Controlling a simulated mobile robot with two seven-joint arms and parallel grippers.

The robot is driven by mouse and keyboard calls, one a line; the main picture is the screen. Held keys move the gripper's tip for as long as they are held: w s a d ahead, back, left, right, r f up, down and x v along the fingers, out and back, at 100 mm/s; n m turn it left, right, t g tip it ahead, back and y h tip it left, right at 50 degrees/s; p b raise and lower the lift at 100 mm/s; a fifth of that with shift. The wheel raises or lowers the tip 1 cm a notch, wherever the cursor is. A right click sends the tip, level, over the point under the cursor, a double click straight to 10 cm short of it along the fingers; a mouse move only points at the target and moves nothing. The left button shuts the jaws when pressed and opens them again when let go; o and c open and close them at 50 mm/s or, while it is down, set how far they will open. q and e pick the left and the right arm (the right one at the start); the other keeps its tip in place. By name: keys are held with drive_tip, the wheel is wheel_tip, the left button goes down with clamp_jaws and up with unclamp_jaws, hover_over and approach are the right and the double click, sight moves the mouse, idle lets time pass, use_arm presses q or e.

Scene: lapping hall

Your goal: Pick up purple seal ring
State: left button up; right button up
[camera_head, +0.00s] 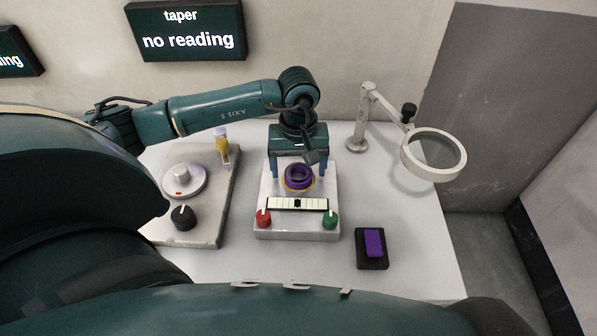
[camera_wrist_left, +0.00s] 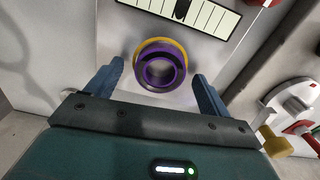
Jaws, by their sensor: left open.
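The purple seal ring (camera_head: 299,178) sits on a yellow-rimmed round seat on the white instrument (camera_head: 298,228) in the head view. It also shows in the left wrist view (camera_wrist_left: 161,66), dark purple, with the yellow rim (camera_wrist_left: 150,43) around its upper side. My left gripper (camera_head: 299,176) points down over it from behind. In the left wrist view its two blue fingers (camera_wrist_left: 158,80) stand open, one on each side of the ring, with gaps to it. Nothing is held. My right gripper is not in view.
A plate with a silver disc and black knob (camera_head: 182,217) stands to the left, with a yellow-handled piece (camera_head: 222,148). A magnifier (camera_head: 433,154) stands at the right. A black pad with a purple block (camera_head: 373,243) lies front right. The table's right side has bare room.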

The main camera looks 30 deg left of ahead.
use_arm(q)
drive_tip(key=shift+f, duration=0.2)
drive_tip(key=c, duration=1.2)
drive_tip(key=shift+o, duration=0.2)
wheel_tip(320, 180, up, 10)
drive_tip(key=b, duration=0.1)
